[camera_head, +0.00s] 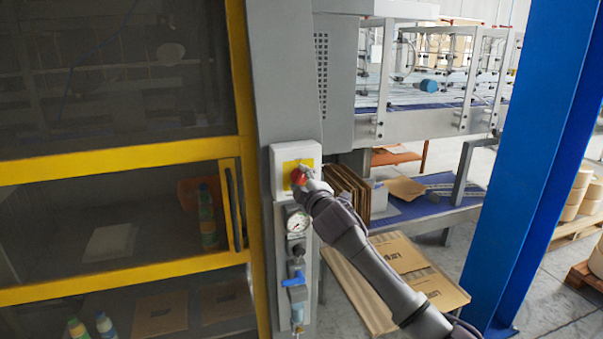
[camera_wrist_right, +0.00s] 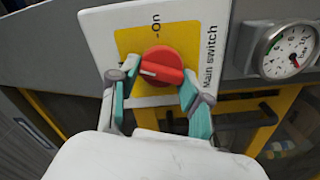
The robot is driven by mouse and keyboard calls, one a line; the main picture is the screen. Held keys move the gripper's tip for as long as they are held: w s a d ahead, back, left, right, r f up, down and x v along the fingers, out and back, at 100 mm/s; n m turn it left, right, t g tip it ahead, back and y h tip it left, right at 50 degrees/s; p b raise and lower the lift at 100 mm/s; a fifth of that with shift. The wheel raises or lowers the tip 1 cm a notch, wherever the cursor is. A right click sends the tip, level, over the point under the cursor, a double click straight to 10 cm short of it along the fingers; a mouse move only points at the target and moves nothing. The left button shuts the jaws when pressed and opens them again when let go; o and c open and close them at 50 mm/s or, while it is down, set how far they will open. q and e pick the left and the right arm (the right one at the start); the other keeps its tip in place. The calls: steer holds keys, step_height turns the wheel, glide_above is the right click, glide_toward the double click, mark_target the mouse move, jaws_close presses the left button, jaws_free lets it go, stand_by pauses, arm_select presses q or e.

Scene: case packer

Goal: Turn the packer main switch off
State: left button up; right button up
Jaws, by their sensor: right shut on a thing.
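The main switch is a red rotary knob (camera_wrist_right: 162,64) on a yellow square of a white plate marked "Main switch" and "On" in the right wrist view. A small white mark shows on the knob's left part there, off the "On" label. In the head view the red knob (camera_head: 298,176) is partly hidden by my right gripper (camera_head: 305,178). In the wrist view the right gripper's fingers (camera_wrist_right: 160,76) are on both sides of the knob, shut on it. My left gripper is not in view.
A pressure gauge (camera_head: 297,220) and a blue-handled valve (camera_head: 294,281) sit below the switch on the same grey post. Yellow-framed doors (camera_head: 120,160) stand left. A blue column (camera_head: 540,150) stands right. Flat cardboard (camera_head: 400,265) lies behind my right arm.

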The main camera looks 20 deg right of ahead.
steer(key=shift+f+n+p, duration=0.1)
steer(key=shift+n+p, duration=1.1)
steer(key=shift+n, duration=1.1)
steer(key=o, duration=1.1)
steer(key=shift+o, duration=0.2)
steer(key=shift+s, duration=0.1)
steer(key=s, duration=1.1)
steer(key=shift+s+d, duration=0.15)
steer(key=shift+s, duration=0.2)
